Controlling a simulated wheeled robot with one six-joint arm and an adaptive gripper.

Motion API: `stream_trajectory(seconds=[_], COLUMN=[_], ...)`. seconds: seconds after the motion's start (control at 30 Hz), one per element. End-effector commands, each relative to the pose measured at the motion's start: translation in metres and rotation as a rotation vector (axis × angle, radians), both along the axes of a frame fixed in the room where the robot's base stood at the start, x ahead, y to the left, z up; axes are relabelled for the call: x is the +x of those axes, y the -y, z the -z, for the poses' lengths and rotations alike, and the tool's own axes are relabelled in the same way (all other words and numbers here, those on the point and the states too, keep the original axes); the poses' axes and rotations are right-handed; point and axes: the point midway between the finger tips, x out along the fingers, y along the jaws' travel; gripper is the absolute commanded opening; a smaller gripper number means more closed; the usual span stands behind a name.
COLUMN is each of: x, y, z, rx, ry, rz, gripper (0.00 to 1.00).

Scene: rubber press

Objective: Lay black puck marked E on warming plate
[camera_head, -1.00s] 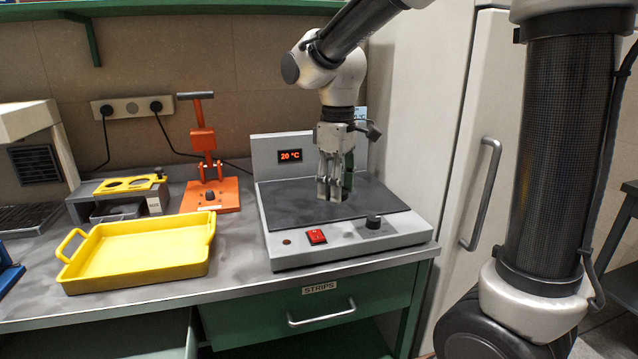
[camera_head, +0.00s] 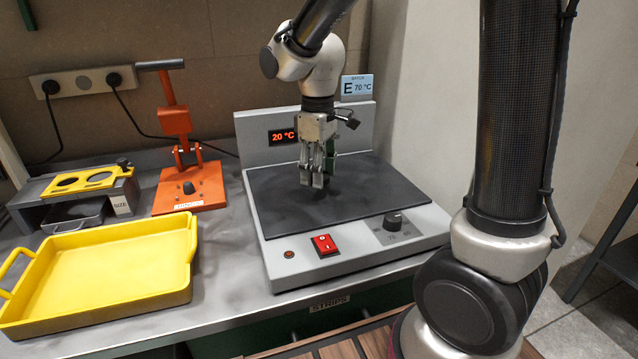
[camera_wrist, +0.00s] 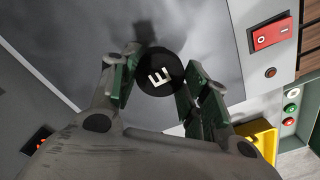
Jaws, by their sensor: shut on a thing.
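The black puck (camera_wrist: 160,74) with a white E shows in the wrist view, between the fingers of my gripper (camera_wrist: 155,85). The gripper is shut on the puck. The puck is hard to make out in the head view. I cannot tell whether it touches the plate or hangs a little above it. The plate's display (camera_head: 283,136) reads 20 °C, and a card (camera_head: 357,87) on its back panel reads E 70 °C.
A red switch (camera_head: 325,244) and a black knob (camera_head: 393,221) sit on the plate's front. A yellow tray (camera_head: 100,275), an orange hand press (camera_head: 188,185) and a grey stand with a yellow top (camera_head: 85,182) are to the left. The dark plate around the gripper is clear.

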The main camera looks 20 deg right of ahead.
Motion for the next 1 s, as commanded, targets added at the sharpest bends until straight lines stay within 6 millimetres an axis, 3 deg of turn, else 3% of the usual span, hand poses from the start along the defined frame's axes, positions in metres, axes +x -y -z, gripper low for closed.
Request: stream_trajectory(seconds=[0.23, 0.63, 0.67, 0.77, 1.0], x=[-0.001, 0.000, 0.000, 0.000, 0.000], y=[0.000, 0.000, 0.000, 0.000, 0.000], z=[0.034, 0.040, 0.040, 0.040, 0.040], rx=[-0.001, 0.000, 0.000, 0.000, 0.000], ry=[-0.002, 0.000, 0.000, 0.000, 0.000], rz=[0.000, 0.000, 0.000, 0.000, 0.000], gripper=[0.24, 0.24, 0.49, 0.67, 0.67])
